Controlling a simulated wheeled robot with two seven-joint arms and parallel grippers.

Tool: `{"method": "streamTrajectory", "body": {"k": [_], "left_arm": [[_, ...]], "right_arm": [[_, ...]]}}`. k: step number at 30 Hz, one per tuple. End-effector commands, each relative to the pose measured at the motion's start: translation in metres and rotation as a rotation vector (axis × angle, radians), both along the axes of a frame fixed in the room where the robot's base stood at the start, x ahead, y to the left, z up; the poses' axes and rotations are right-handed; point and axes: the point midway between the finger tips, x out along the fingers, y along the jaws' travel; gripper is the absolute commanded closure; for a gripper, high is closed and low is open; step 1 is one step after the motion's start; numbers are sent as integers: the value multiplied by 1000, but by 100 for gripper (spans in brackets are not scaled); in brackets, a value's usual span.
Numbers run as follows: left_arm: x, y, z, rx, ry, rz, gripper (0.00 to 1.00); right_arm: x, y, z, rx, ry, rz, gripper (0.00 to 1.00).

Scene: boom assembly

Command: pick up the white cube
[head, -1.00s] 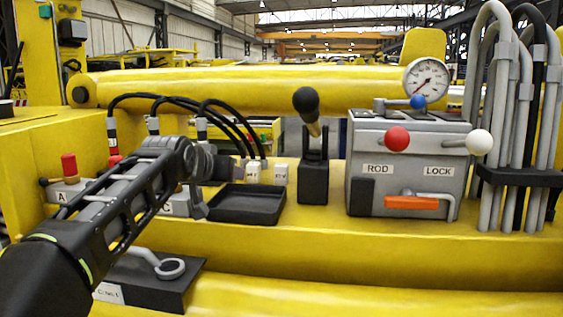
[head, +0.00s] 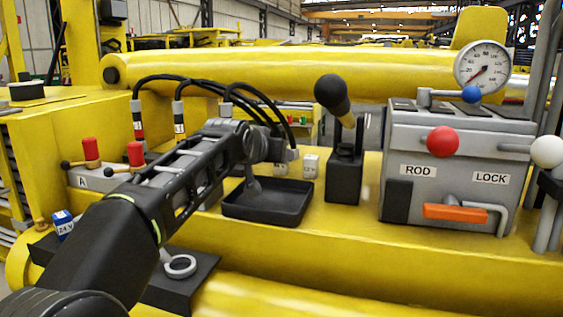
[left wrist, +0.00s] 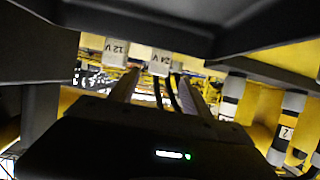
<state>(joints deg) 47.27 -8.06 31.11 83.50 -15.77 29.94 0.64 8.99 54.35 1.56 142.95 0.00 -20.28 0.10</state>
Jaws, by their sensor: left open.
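A small white cube (head: 311,166) stands on the yellow ledge behind the black tray. Another pale block (head: 293,157) stands just left of it, partly behind my left gripper (head: 276,148). In the left wrist view, two pale blocks appear near the top, a left one marked 12 V (left wrist: 116,52) and a right one marked 24 V (left wrist: 160,62). My left gripper (left wrist: 160,88) is open, its fingers pointing toward the blocks, with nothing held. In the head view the fingertips are hard to make out. My right gripper is out of view.
The black tray (head: 268,212) lies below my gripper. Black hoses (head: 232,83) arch close above it. A black-knobbed lever (head: 345,150) stands just right of the cube. A grey control box (head: 455,150) is farther right. A blue-and-white 24 V block (head: 62,224) sits at far left.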

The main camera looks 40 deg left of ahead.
Motion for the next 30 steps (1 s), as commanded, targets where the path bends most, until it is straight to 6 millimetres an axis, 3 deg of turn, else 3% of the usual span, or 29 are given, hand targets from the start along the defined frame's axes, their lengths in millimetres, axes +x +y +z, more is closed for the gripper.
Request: {"method": "streamTrajectory", "body": {"k": [10, 21, 30], "left_arm": [[4, 1, -1, 1, 1, 0, 44], [44, 11, -20, -1, 1, -3, 44], [46, 12, -22, 1, -1, -1, 44]], "right_arm": [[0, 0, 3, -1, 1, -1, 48], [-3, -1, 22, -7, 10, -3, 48], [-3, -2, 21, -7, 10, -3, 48]]}}
